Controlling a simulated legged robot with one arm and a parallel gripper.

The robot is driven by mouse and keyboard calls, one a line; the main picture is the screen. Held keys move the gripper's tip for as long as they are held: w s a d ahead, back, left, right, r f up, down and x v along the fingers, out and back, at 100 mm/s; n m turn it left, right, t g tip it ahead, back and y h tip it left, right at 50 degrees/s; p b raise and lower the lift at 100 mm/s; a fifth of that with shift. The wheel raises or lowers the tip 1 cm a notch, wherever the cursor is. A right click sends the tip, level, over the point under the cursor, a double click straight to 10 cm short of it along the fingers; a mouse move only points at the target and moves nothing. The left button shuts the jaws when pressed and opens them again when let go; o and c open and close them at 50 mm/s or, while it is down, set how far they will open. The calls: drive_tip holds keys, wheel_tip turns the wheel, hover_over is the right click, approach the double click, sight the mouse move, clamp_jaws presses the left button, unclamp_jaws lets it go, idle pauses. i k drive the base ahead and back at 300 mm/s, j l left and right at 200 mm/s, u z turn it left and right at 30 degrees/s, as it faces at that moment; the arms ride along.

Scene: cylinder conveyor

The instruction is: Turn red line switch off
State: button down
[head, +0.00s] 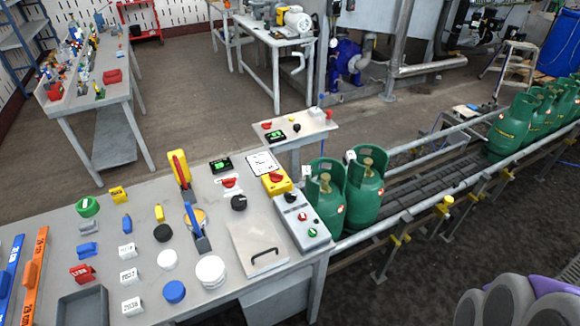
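Several controls sit on the grey control table. Red ones are a red knob on a yellow box (275,180) near the back right edge and a small red switch (230,183) to its left. A red block-like piece with white lettering (82,273) lies at the left. A grey box (303,222) at the right edge has a red button and a green button. I cannot tell from the view which control is the red line switch, or its on or off position. The fingers of my gripper are not in view.
Green gas cylinders (364,195) stand on a conveyor (425,187) right of the table. A smaller panel (310,126) stands behind. The dark floor at lower right is mostly open.

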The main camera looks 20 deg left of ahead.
sight(276, 176)
drive_tip(key=i+j+u, duration=0.15)
drive_tip(key=u, duration=0.2)
drive_tip(key=i+j+u, duration=0.45)
drive_tip(key=u, duration=0.2)
